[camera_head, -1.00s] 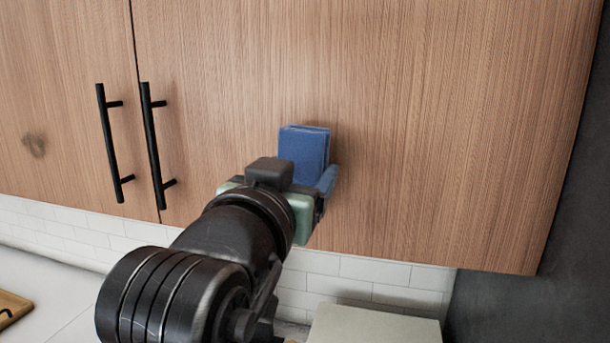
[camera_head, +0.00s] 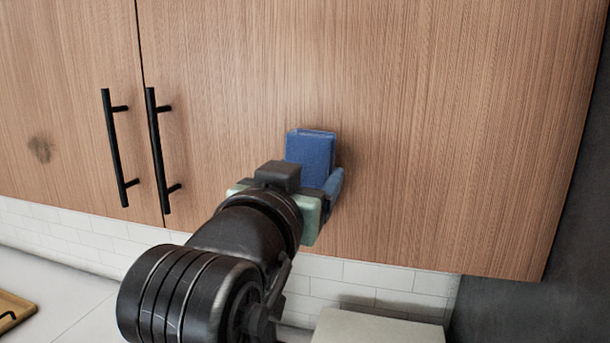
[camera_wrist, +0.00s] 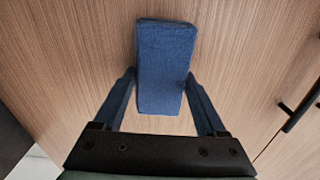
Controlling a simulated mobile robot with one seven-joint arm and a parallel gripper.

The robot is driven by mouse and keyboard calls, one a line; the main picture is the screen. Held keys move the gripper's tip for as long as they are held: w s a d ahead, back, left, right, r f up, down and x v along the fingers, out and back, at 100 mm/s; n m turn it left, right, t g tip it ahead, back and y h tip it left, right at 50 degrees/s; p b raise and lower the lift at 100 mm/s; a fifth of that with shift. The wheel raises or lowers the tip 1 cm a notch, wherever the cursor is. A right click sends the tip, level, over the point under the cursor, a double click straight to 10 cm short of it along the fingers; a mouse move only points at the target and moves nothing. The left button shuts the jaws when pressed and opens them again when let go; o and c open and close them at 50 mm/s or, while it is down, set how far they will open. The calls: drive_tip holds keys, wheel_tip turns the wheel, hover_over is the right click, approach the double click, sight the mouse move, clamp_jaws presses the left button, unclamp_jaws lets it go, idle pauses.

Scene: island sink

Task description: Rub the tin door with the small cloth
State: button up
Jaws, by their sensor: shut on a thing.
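The small cloth (camera_head: 311,155) is a blue folded block held upright against or very near the right cabinet door (camera_head: 430,120); I cannot tell if it touches. My gripper (camera_head: 322,183) is shut on the cloth. In the wrist view the cloth (camera_wrist: 165,65) stands out between the two blue fingers of my gripper (camera_wrist: 162,100), with the wood door (camera_wrist: 250,70) behind it. The door is brown wood grain with a black bar handle (camera_head: 157,150) at its left edge. The left door (camera_head: 70,60) has a dark smudge (camera_head: 40,150). The fingers are partly hidden in the head view.
A second black handle (camera_head: 115,148) stands out from the left door. White tiles (camera_head: 400,305) run below the cabinet, above a pale counter (camera_head: 60,285). A wooden tray (camera_head: 14,308) lies at the lower left. A pale box-like thing (camera_head: 375,328) is below right. A dark wall (camera_head: 575,240) is at right.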

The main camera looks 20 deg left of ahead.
drive_tip(key=shift+w, duration=0.75)
drive_tip(key=shift+s+d+p, duration=0.1)
drive_tip(key=shift+d+p, duration=0.2)
drive_tip(key=shift+d, duration=3.4)
drive_tip(key=shift+a+p, duration=0.4)
drive_tip(key=shift+a, duration=3.35)
drive_tip(key=shift+s, duration=2.95)
drive_tip(key=shift+s, duration=0.1)
